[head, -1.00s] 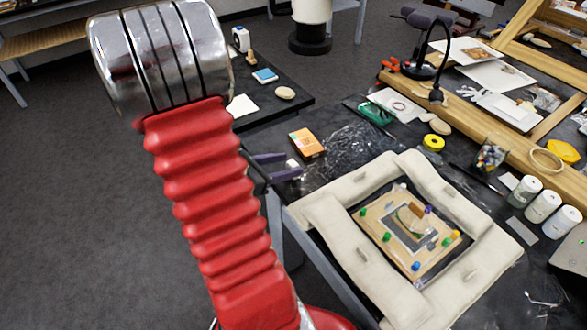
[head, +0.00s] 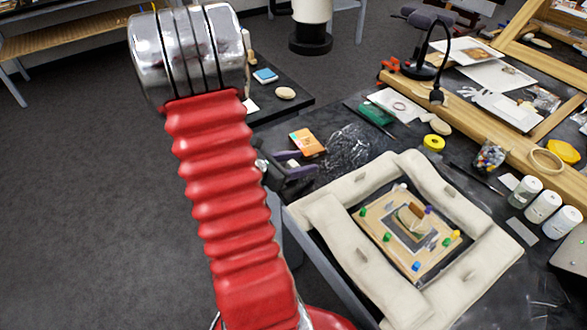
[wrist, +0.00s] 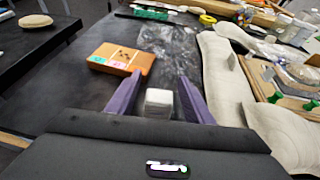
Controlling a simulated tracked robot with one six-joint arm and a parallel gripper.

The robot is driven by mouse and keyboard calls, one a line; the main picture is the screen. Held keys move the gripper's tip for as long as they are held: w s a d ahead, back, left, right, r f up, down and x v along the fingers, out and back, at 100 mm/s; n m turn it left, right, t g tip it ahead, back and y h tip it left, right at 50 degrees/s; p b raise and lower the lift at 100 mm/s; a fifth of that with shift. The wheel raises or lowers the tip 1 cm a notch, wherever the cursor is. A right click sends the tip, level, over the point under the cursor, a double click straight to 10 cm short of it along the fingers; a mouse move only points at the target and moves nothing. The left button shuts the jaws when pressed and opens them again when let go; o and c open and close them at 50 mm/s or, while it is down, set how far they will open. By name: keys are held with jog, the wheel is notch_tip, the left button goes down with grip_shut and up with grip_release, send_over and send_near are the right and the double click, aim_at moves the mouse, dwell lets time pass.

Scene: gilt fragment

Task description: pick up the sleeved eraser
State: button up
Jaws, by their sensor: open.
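A small pale block (wrist: 159,104), likely the sleeved eraser, lies on the dark table in the wrist view. Its top is whitish and its near side greyer; I cannot make out a sleeve clearly. My gripper (wrist: 161,80) is open, with one purple finger on each side of the block and a gap visible on both sides. The palm covers the table nearer to me. In the head view my gripper (head: 297,164) is at the table's left edge, and the block is mostly hidden between its fingers.
An orange box (wrist: 122,58) with coloured labels lies just beyond the left finger; it also shows in the head view (head: 307,142). Padded cream cushions (head: 335,225) frame a pinned board on the right. Crumpled clear film (head: 348,146) lies behind.

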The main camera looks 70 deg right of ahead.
jog(key=shift+s+d+f, duration=0.25)
jog(key=shift+s+d, duration=0.05)
jog(key=shift+d, duration=0.15)
jog(key=shift+c, duration=0.5)
jog(key=c, duration=1)
